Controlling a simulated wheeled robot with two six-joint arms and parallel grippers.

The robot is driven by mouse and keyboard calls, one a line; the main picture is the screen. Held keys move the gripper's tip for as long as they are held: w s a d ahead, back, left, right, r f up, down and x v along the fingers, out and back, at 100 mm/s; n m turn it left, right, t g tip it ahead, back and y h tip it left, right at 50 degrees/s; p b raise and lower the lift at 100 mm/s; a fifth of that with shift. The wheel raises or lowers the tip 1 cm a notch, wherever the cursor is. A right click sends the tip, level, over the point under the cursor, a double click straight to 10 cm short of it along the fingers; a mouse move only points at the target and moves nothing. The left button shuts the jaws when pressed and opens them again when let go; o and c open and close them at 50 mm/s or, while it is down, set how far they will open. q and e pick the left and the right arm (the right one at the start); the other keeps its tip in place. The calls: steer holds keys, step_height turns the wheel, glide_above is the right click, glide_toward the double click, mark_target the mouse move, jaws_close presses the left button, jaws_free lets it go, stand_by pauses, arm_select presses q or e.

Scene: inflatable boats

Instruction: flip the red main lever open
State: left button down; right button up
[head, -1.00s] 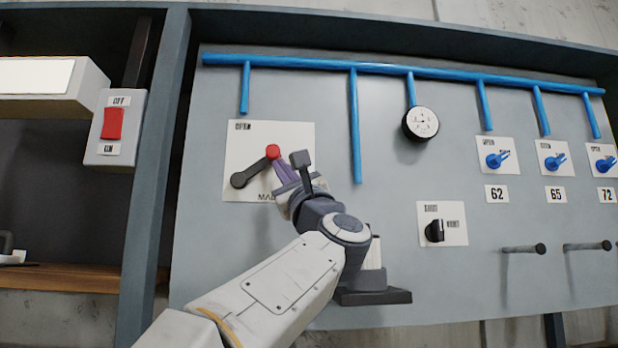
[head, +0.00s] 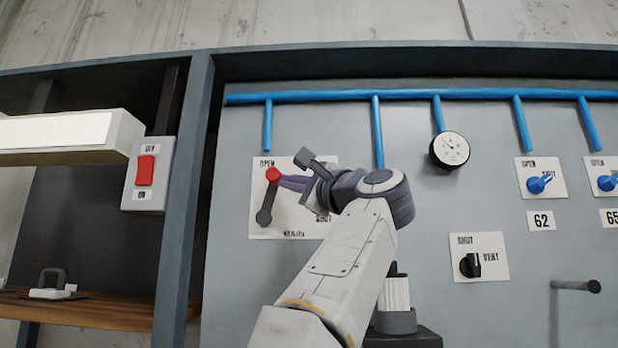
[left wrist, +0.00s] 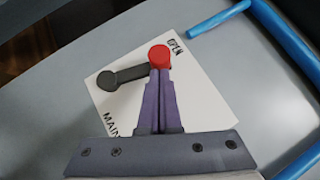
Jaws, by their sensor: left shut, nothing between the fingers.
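The main lever (head: 267,198) is a dark grey arm with a red knob (head: 273,175), on a white plate (head: 325,228) marked OPEN at top. In the head view the lever points almost straight up, its knob just under the OPEN mark. My left gripper (head: 284,181) comes from the right, shut, its purple fingertips at the knob and not around it. In the left wrist view the closed fingertips (left wrist: 158,78) meet the underside of the red knob (left wrist: 159,57), and the lever arm (left wrist: 122,76) runs left to its pivot. My right gripper is not in view.
Blue pipes (head: 377,135) and a round gauge (head: 449,150) are above and right of the plate. A black selector knob (head: 470,265) and blue valve handles (head: 540,184) are farther right. A red switch (head: 145,170) is left, beyond the frame post.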

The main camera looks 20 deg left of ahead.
arm_select(q)
steer(key=shift+s+a+r, duration=0.2)
steer(key=shift+a+r, duration=0.45)
steer(key=shift+a, duration=0.05)
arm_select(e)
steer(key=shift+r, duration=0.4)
arm_select(q)
steer(key=shift+a+r+g, duration=0.1)
steer(key=shift+a+g, duration=0.05)
steer(key=shift+g, duration=0.15)
